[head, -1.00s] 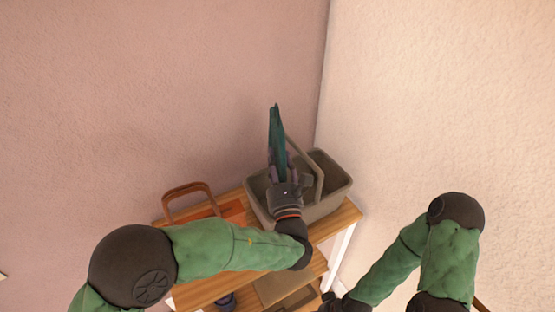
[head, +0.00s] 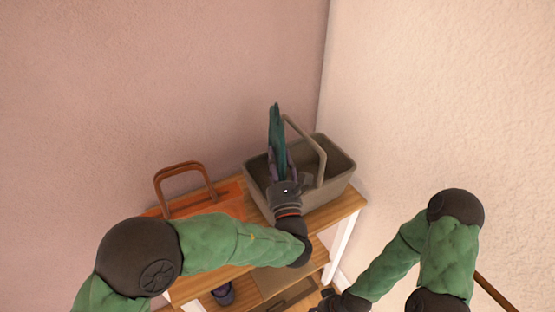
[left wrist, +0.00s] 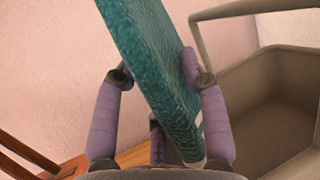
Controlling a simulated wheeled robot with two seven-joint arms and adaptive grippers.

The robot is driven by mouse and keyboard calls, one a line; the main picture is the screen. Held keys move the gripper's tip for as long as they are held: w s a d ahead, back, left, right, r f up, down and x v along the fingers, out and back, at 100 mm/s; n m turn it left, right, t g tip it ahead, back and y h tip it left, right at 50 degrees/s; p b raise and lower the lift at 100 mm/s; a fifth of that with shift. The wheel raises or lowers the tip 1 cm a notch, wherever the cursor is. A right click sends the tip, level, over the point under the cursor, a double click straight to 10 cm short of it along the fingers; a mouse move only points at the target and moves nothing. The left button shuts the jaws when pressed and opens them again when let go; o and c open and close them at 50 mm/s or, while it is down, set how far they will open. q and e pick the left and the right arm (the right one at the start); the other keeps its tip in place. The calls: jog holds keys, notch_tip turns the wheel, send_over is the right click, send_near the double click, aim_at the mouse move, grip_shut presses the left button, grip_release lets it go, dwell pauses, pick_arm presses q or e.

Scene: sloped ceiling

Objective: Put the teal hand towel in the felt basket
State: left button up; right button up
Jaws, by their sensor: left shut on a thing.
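The teal hand towel (head: 276,138) is held upright in my left gripper (head: 279,170), over the left part of the grey-brown felt basket (head: 327,196). In the left wrist view the towel (left wrist: 150,60) stands between the purple fingers of my left gripper (left wrist: 160,95), which are shut on it. The basket (left wrist: 285,100) is to the right of the towel there, with its interior partly visible. The basket's handle (head: 306,142) arches up just right of the towel. My right gripper (head: 335,302) is low at the bottom edge of the head view, and its fingers are too unclear to read.
The basket stands on a wooden shelf unit's top (head: 340,207) in the room corner. An orange bag with a brown handle (head: 181,170) is to its left. A dark shoe-like item (head: 223,293) is on a lower shelf. Walls stand close behind and to the right.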

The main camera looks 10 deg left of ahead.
pick_arm(q)
jog(key=o, duration=1.4)
jog(key=shift+c, duration=0.2)
